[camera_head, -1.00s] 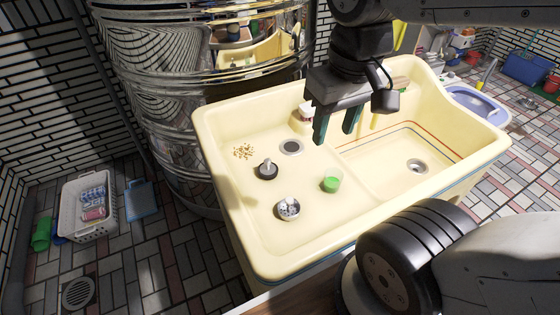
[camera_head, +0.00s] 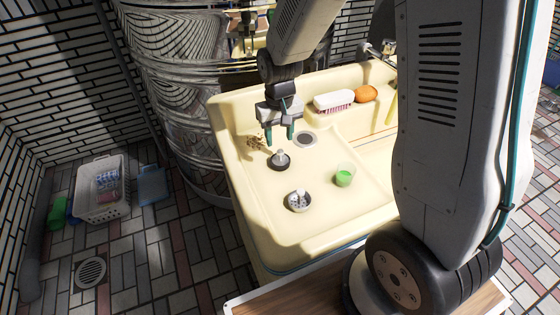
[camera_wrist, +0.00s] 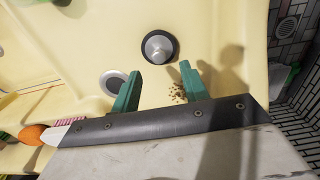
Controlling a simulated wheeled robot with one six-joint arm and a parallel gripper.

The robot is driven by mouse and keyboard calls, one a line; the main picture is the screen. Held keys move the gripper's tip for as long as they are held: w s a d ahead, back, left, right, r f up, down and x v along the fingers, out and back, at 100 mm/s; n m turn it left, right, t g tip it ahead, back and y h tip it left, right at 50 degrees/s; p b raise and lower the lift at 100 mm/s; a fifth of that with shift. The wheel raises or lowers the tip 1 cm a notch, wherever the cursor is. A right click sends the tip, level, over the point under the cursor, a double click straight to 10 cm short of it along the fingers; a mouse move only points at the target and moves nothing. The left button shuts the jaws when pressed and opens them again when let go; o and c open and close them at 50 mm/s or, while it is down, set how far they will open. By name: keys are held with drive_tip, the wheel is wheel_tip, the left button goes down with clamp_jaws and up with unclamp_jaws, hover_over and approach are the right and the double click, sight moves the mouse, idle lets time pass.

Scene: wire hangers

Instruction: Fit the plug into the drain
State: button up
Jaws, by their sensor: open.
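The plug (camera_head: 279,161), a black disc with a grey knob, stands upright in the left basin of the cream sink; it also shows in the wrist view (camera_wrist: 160,47). The drain (camera_head: 305,139) is a round grey opening behind and to the right of the plug; it also shows in the wrist view (camera_wrist: 114,83). My gripper (camera_head: 280,140) is open and empty, with its two green fingers pointing down near the plug. In the wrist view, the plug lies beyond the fingertips (camera_wrist: 160,80), and nothing is between them.
Crumbs (camera_head: 256,143) lie left of the drain. Sink walls (camera_head: 225,165) surround the basin.

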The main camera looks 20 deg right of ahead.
sight(280, 151)
wheel_tip(280, 151, down, 7)
drive_tip(key=shift+s+d+r, duration=0.1)
clamp_jaws()
idle(0.3)
